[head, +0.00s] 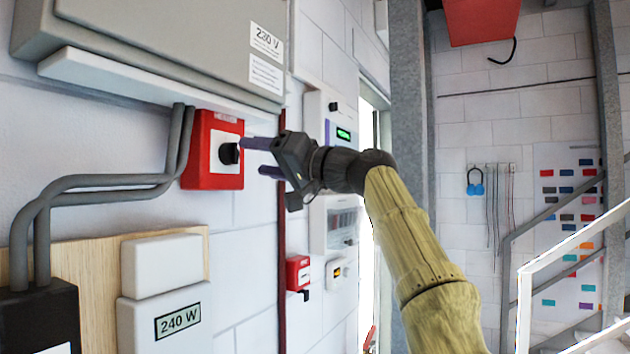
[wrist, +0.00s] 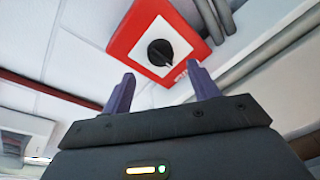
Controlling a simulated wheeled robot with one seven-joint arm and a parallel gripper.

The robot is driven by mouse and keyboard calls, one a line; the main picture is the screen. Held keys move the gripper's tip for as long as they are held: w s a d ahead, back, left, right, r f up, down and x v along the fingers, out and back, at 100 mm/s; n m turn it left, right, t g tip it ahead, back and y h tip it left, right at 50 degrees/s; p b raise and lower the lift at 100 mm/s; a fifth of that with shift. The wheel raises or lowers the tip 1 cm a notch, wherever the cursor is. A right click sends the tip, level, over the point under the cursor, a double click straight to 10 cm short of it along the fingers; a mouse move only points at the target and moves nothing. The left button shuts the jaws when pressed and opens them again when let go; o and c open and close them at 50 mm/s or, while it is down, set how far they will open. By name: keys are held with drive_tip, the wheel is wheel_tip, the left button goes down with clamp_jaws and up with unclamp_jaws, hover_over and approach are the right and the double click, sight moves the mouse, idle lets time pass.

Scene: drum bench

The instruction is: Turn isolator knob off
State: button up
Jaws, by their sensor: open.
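The isolator is a red box (head: 200,170) with a white face plate on the wall, below a grey cabinet. Its black round knob (head: 229,153) faces my gripper. In the wrist view the knob (wrist: 160,52) sits on the white plate, with a small light mark near its lower right edge. My gripper (head: 252,156) is open and empty, with its two purple fingers pointing at the box. In the head view the upper finger's tip appears close to the knob. In the wrist view the fingers (wrist: 160,82) are spread, with the knob beyond and between them; contact is not visible.
The grey cabinet (head: 150,50) overhangs the red box. Grey conduits (head: 100,190) run along its left side. A smaller red box (head: 298,273) and white panels are on the wall farther right. A stair railing (head: 570,250) stands at the right.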

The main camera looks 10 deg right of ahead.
drive_tip(key=b+v, duration=0.4)
drive_tip(key=v, duration=0.8)
drive_tip(key=shift+b, duration=0.4)
drive_tip(key=w+a+f+m+h+p, duration=0.1)
drive_tip(key=w+f+m+h, duration=0.1)
drive_tip(key=w+f, duration=0.35)
drive_tip(key=w+a+f+m+h, duration=0.1)
drive_tip(key=w+f+h, duration=0.15)
drive_tip(key=f, duration=0.55)
drive_tip(key=w+f+m+h+p, duration=0.1)
drive_tip(key=w+f+m+h, duration=0.15)
drive_tip(key=f, duration=0.45)
wheel_tip(320, 180, down, 11)
drive_tip(key=g+h, duration=0.3)
drive_tip(key=s+d+f+g+h+p, duration=0.15)
drive_tip(key=s+f, duration=0.25)
drive_tip(key=f, duration=0.5)
drive_tip(key=s+d+f+g+h, duration=0.15)
drive_tip(key=s+f, duration=0.25)
drive_tip(key=f, duration=0.5)
drive_tip(key=s+d+f+n+g+h, duration=0.1)
drive_tip(key=s+f, duration=0.6)
drive_tip(key=s, duration=0.2)
drive_tip(key=s+d+f+n+g+h+p, duration=0.1)
drive_tip(key=s+d+f+g, duration=0.1)
drive_tip(key=s+f, duration=0.5)
drive_tip(key=s, duration=0.3)
drive_tip(key=shift+f+g+h, duration=0.3)
drive_tip(key=shift+f, duration=0.05)
